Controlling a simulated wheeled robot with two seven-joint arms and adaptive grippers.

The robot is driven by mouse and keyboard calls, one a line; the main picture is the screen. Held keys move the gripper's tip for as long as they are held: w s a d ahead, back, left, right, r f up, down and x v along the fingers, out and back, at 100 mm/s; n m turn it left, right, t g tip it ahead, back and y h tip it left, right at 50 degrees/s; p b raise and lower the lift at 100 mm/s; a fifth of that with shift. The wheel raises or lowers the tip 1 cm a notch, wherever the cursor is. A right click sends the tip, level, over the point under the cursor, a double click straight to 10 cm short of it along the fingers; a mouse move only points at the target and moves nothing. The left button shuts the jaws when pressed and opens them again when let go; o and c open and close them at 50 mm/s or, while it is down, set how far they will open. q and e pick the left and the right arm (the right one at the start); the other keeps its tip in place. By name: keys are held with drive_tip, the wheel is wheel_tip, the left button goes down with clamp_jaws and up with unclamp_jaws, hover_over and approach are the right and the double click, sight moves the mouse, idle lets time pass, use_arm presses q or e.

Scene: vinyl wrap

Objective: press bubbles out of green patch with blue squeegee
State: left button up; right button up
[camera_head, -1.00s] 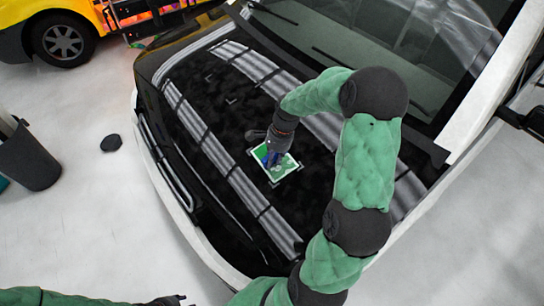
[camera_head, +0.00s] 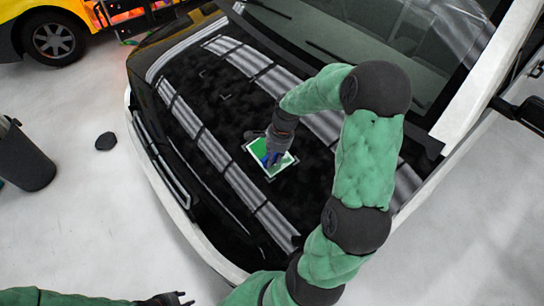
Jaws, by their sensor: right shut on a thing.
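My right gripper (camera_head: 272,154) is over the patch, shut on the blue squeegee (camera_head: 269,160). Only a small blue part of the squeegee shows below the fingers, at the patch surface. I cannot tell if it touches. The gripper covers part of the patch's upper right. No bubbles can be made out clearly at this size. My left gripper (camera_head: 180,299) is at the bottom edge, away from the hood, with its fingers apart and empty.
The black hood (camera_head: 215,185) with grey stripes gives a broad sloping surface around the patch. The windshield (camera_head: 370,50) rises behind it. A dark bin (camera_head: 27,160) and a small black object (camera_head: 105,141) are on the floor at left. A yellow vehicle (camera_head: 20,25) stands at upper left.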

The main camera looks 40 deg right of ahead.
drive_tip(key=shift+s+a+f, duration=0.1)
drive_tip(key=shift+s+a, duration=0.05)
drive_tip(key=shift+s, duration=0.9)
drive_tip(key=shift+s, duration=0.15)
drive_tip(key=shift+s+a, duration=0.2)
drive_tip(key=shift+s, duration=0.6)
drive_tip(key=shift+f, duration=0.1)
wheel_tip(320, 180, up, 7)
drive_tip(key=a+p, duration=0.1)
drive_tip(key=p, duration=0.5)
drive_tip(key=shift+s+a, duration=0.15)
drive_tip(key=shift+a, duration=0.05)
drive_tip(key=shift+f, duration=0.1)
